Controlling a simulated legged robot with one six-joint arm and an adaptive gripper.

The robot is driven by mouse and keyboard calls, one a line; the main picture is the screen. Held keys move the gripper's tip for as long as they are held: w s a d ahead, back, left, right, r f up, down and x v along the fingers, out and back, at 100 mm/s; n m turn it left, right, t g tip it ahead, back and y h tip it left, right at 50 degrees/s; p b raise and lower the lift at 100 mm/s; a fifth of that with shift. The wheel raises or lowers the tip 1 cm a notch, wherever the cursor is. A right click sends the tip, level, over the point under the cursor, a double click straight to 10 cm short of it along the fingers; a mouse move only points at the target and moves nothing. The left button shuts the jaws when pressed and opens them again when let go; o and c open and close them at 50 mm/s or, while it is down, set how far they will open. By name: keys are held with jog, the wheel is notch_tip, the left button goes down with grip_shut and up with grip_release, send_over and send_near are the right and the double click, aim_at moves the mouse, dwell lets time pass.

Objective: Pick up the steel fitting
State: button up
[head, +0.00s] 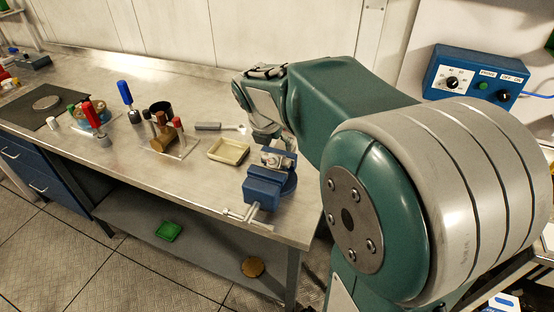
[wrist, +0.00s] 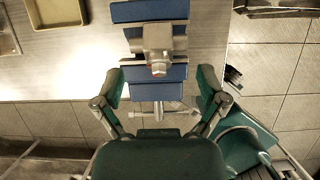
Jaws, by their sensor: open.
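The steel fitting (wrist: 158,45) is a grey metal piece with a round end. It sits at the jaws of the blue vise (wrist: 155,78) at the bench's front edge. In the head view the fitting (head: 278,159) shows small and bright on top of the vise (head: 263,187). My gripper (wrist: 161,80) is open and empty, its two fingers spread wide to either side of the vise. The fitting lies between their lines but ahead of the fingertips in the wrist view. In the head view my wrist hangs just behind the vise, and the fingers are mostly hidden.
A cream tray (head: 229,151) lies left of the vise. Behind it lies a grey-handled tool (head: 208,126). A rack with red-handled tools (head: 171,138) and a blue-handled tool (head: 128,98) stand farther left. The vise's screw handle (head: 247,217) sticks out over the front edge.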

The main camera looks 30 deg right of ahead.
aim_at(275, 154)
jog(key=x, duration=0.2)
jog(key=a+x, duration=0.1)
jog(key=x, duration=0.1)
jog(key=shift+d+f, duration=0.1)
jog(key=shift+f, duration=0.2)
jog(key=shift+w+d+f, duration=0.1)
jog(key=shift+d+f, duration=0.1)
jog(key=shift+d, duration=0.2)
jog(key=shift+a, duration=0.1)
grip_shut()
